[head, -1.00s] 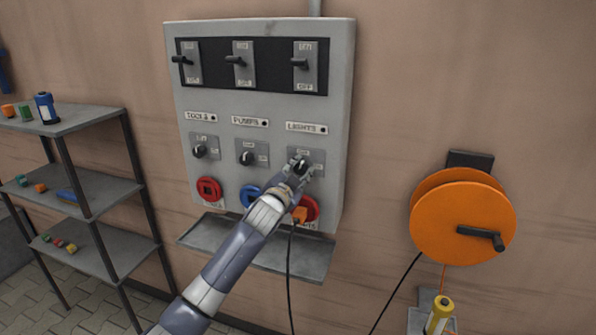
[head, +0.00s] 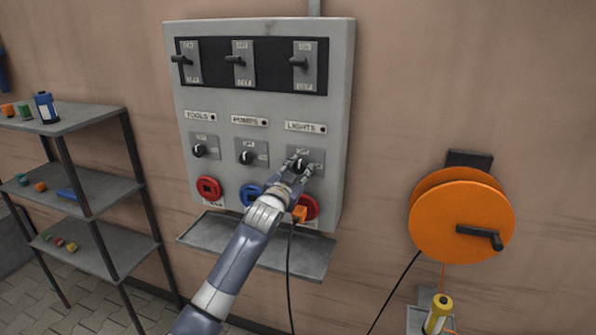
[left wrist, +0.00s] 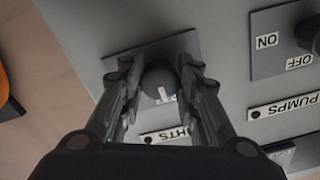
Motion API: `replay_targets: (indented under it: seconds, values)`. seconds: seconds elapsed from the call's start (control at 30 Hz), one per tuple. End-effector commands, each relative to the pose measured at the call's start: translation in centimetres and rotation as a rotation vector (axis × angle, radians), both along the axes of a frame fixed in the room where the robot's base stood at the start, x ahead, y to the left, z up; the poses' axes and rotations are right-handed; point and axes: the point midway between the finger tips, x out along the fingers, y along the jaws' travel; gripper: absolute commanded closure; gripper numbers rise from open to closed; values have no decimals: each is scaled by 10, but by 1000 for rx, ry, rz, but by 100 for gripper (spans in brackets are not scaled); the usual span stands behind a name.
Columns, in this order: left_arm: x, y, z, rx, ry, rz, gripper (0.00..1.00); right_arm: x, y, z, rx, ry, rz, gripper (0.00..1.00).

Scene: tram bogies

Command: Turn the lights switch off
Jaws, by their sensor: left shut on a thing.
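The lights switch (head: 301,165) is a dark rotary knob with a white mark on a grey plate, below the LIGHTS label (head: 301,127) on the grey wall panel. My left gripper (head: 298,167) is at this knob. In the left wrist view the gripper (left wrist: 160,80) has its two fingers on either side of the round knob (left wrist: 158,82), shut on it. The knob's white mark shows between the fingers. The fingers hide most of the plate and part of the LIGHTS label in that view. My right gripper is in neither view.
The PUMPS knob (head: 247,157) and TOOLS knob (head: 199,151) sit to the left. Three levers line the panel's top. An orange plug (head: 300,214) with a black cable is just below my gripper. A shelf ledge (head: 262,250) juts out below; an orange reel (head: 462,217) hangs at right.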

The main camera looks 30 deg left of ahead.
Motion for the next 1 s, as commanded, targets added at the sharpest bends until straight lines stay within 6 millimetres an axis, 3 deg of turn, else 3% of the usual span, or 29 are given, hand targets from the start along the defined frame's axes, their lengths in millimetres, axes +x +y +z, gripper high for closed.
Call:
replay_targets:
  seconds: [0.13, 0.17, 0.23, 0.67, 1.0]
  values:
    - [0, 0, -2, -4, 4, 0, 93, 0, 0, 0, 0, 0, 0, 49]
    - [0, 0, -2, -4, 4, 0, 65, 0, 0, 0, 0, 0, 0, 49]
    - [0, 0, -2, -4, 3, -1, 49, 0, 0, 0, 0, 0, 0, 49]
    - [-3, -1, 0, 0, 0, -1, 49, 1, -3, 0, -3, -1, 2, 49]
    - [-51, -14, -2, 0, 2, -1, 49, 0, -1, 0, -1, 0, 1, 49]
